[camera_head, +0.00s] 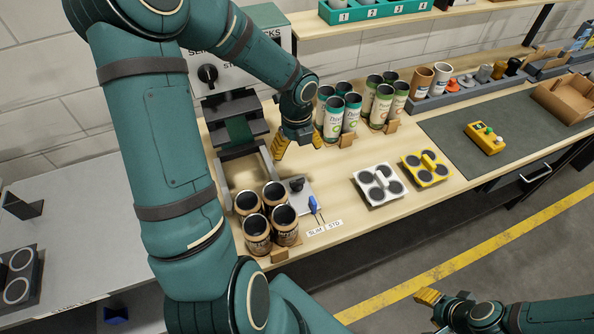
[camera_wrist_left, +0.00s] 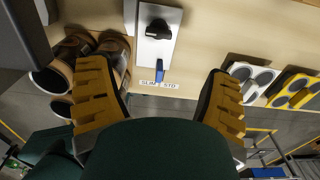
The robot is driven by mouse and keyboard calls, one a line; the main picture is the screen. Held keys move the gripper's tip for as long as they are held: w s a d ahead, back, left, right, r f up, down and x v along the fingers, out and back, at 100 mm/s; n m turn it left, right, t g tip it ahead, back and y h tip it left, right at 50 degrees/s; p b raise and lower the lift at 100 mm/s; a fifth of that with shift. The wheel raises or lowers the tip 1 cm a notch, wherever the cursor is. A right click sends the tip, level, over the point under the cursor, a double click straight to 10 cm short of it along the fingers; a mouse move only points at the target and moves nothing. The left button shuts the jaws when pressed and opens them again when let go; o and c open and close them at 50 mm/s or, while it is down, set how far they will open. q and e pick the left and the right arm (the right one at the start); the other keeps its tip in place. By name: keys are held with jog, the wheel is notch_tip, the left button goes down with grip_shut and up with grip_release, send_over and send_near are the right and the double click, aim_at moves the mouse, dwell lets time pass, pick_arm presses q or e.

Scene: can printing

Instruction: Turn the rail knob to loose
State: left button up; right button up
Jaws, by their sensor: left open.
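The rail knob (camera_head: 296,185) is a small black knob on a pale metal plate on the wooden bench. In the left wrist view the knob (camera_wrist_left: 157,30) stands near the top centre, its bar lying roughly across the plate. My left gripper (camera_head: 298,147) is open and empty, above the bench and a little behind the knob in the head view. Its yellow fingers (camera_wrist_left: 162,95) are spread wide in the wrist view, with the knob beyond them and untouched. My right gripper (camera_head: 434,300) shows only partly at the lower right, away from the bench; its opening is unclear.
A blue lever (camera_head: 313,205) stands by SLIM and STD labels in front of the plate. Brown cans (camera_head: 257,238) stand close left of it. Green-white cans (camera_head: 333,118) stand behind right. White (camera_head: 367,196) and yellow (camera_head: 441,171) carriers lie right. A grey machine (camera_head: 250,50) stands behind.

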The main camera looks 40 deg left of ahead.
aim_at(297, 180)
pick_arm(q)
notch_tip(297, 180, down, 13)
jog(key=b, duration=0.3)
jog(key=shift+s+d+f, duration=0.15)
jog(key=shift+f, duration=0.05)
jog(key=c, duration=1.2)
